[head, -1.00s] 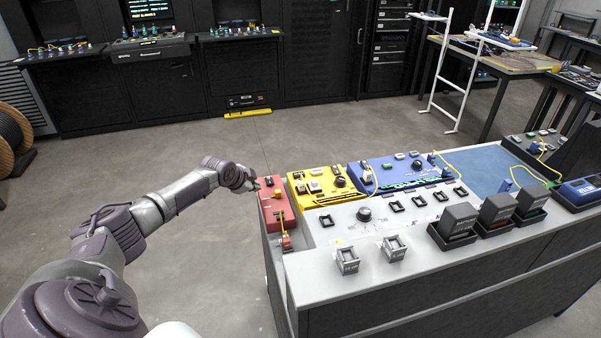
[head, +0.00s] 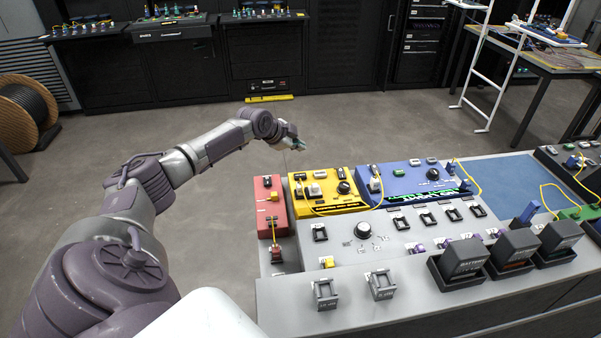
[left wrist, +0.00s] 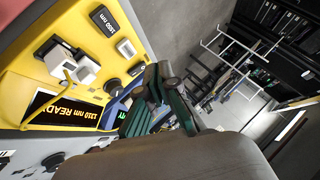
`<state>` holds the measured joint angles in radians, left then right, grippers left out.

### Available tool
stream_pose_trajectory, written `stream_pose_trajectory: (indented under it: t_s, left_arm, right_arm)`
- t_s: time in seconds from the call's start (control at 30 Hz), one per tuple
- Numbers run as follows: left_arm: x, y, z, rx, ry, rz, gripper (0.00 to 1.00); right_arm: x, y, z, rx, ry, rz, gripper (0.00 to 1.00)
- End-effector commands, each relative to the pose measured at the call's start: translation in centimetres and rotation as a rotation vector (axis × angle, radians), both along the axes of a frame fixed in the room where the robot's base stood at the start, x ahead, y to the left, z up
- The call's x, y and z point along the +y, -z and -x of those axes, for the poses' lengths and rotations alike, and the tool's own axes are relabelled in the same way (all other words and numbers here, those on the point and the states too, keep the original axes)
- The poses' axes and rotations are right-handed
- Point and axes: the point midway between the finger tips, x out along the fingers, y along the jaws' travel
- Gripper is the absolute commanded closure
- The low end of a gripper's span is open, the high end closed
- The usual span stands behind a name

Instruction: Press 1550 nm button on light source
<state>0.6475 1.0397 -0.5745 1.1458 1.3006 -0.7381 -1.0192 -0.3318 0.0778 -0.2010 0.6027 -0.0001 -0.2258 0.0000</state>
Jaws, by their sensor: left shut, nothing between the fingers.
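The yellow light source (head: 335,202) stands on the bench between a red box and a blue box. In the left wrist view its yellow face (left wrist: 100,75) shows a display (left wrist: 62,110) reading "1310 nm READY". A dark piece marked "1550 nm" (left wrist: 104,20) sits at its upper edge, near a pale button (left wrist: 126,48). My left gripper (head: 297,144) is shut and empty, in the air by the far edge of the yellow box. Its green-padded fingers (left wrist: 158,112) also show in the left wrist view, apart from the buttons. My right gripper is not in view.
The red box (head: 268,205) is left of the light source and the blue box (head: 410,178) right of it, with yellow cables on both. A grey panel (head: 345,250) with a knob and dark module blocks (head: 458,262) lie nearer.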

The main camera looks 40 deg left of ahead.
Motion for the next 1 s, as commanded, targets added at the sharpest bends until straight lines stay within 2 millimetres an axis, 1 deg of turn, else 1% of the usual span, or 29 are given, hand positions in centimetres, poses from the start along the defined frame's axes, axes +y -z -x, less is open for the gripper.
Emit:
stream_pose_trajectory:
  t_s: [0.07,0.2,0.27,0.33,0.47,0.63,0.77,1.0]
  left_arm:
    - [0.0,0.7,0.0,0.001,0.001,0.000,1.00]
    - [0.0,2.1,0.0,0.002,0.000,0.001,1.00]
    - [0.0,2.8,0.0,0.002,0.000,0.001,1.00]
    - [0.0,3.8,0.0,0.001,0.000,0.001,1.00]
    - [-0.1,5.8,0.0,0.002,0.001,0.000,1.00]
    - [-0.1,8.0,0.0,0.000,0.000,0.002,1.00]
    - [0.0,8.6,0.0,0.000,-0.001,0.001,1.00]
    - [0.0,8.6,0.0,0.000,0.000,0.000,1.00]
  right_arm:
    - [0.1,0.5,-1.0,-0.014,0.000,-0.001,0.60]
    - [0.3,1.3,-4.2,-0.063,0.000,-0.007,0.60]
    - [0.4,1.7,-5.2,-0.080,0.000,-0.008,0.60]
    - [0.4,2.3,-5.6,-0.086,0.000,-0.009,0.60]
    - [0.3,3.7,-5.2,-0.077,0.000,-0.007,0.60]
    - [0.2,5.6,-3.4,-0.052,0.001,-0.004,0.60]
    - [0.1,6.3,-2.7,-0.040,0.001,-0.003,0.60]
    - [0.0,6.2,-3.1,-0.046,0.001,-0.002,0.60]
